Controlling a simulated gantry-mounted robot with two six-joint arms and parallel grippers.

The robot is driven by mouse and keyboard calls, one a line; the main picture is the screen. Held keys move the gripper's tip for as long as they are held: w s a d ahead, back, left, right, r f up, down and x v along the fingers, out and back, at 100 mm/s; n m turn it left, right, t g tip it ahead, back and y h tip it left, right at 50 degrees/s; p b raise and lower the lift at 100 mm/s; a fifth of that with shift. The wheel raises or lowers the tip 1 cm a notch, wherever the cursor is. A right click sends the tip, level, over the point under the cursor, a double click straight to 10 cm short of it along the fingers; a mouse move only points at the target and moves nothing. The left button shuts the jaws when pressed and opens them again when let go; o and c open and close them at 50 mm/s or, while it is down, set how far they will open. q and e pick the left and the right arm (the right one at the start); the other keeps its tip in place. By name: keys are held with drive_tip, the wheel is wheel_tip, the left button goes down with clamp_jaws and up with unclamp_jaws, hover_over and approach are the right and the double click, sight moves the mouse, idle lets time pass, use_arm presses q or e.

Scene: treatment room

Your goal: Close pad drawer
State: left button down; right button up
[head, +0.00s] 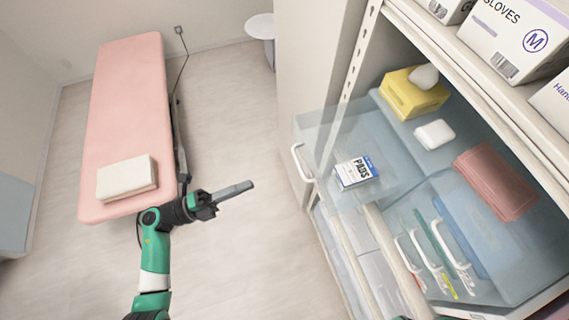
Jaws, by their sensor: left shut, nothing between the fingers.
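The pad drawer (318,137) is a clear plastic drawer in the cabinet on the right. It juts out to the left past the cabinet front, so it stands open. Its white handle (299,163) is at its left end, and a white and blue PADS box (356,172) shows through it. My left gripper (250,186) is shut and empty. It appears left of the handle, with a visible gap, over the floor, and its fingers point right. My right gripper is not in view.
A pink treatment bed (122,110) with a cream pillow (126,178) stands at the left. The cabinet shelves hold a yellow box (413,92), a folded pink cloth (495,182) and glove boxes (518,38). Other white handles (409,250) show below. The floor (228,110) between bed and cabinet is clear.

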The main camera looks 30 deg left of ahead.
use_arm(q)
drive_tip(key=p+x, duration=0.2)
drive_tip(key=x, duration=0.9)
drive_tip(key=shift+w, duration=0.15)
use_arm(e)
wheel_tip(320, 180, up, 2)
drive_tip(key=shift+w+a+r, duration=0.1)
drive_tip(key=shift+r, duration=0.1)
